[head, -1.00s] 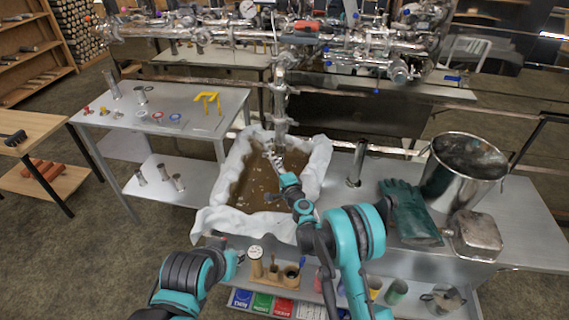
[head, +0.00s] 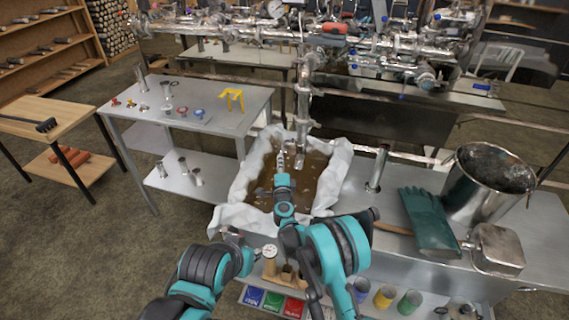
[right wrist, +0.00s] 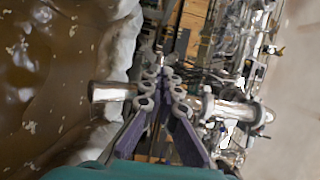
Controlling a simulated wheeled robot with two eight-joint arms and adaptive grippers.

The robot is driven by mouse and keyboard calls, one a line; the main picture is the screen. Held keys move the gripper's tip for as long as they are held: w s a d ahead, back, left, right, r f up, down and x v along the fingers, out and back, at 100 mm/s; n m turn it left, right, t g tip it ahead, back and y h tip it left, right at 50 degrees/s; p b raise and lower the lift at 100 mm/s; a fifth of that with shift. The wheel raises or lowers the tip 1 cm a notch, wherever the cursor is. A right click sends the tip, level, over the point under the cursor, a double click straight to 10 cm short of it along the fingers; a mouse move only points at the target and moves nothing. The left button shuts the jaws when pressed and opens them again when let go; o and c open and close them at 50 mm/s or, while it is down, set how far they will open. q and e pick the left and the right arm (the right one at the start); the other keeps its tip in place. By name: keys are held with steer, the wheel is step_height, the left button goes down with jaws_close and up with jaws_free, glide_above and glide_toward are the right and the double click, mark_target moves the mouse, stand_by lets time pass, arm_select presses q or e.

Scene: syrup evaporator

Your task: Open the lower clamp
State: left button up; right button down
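The vertical metal drain pipe (head: 302,105) hangs over the syrup pan in the head view, with clamp rings along it. I cannot make out the lower clamp's latch clearly. My right gripper (head: 287,157) is over the pan, just left of the pipe's lower end. In the right wrist view my right gripper (right wrist: 161,78) shows a narrow gap between its fingers and nothing held. The pipe (right wrist: 112,92) runs sideways behind the fingers there, and they partly hide it. My left gripper (head: 232,236) is low at the pan's near left corner; its fingers are too small to read.
The cloth-lined pan (head: 340,165) of brown liquid stands under the pipe. A side table (head: 235,122) holds a yellow stand (head: 232,97) and small parts.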

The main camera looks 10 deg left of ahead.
steer(key=shift+w+a+h, duration=0.15)
steer(key=shift+a, duration=0.4)
steer(key=shift+w+a+h, duration=0.15)
steer(key=shift+a, duration=0.35)
steer(key=shift+a, duration=0.1)
